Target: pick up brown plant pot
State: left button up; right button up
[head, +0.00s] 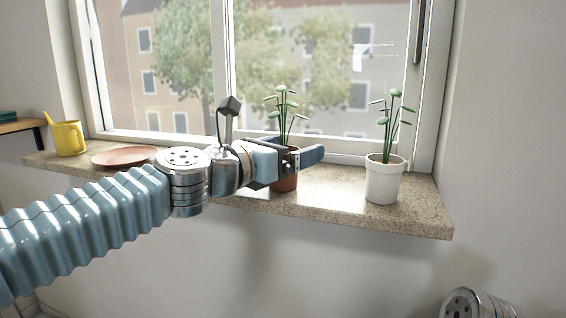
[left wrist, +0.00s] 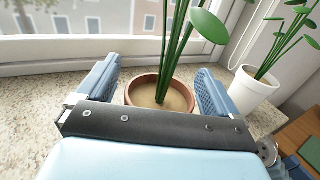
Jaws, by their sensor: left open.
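The brown plant pot (head: 287,183) stands upright on the stone windowsill (head: 330,205), with green stems growing from it. In the head view my left gripper (head: 305,158) covers much of it. In the left wrist view the brown pot (left wrist: 143,90) shows its rim and soil between the two blue fingers of my left gripper (left wrist: 158,88). The gripper is open, with one finger on each side of the pot. I cannot tell whether either finger touches it. My right gripper is not in view.
A white pot (head: 384,182) with a plant stands to the right on the sill. A brown plate (head: 122,157) and a yellow watering can (head: 68,138) are to the left. The window (head: 330,70) is close behind. The sill's right end is clear.

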pick_arm(q)
jog(key=c, duration=1.1)
jog(key=shift+c, duration=0.8)
jog(key=shift+r, duration=0.1)
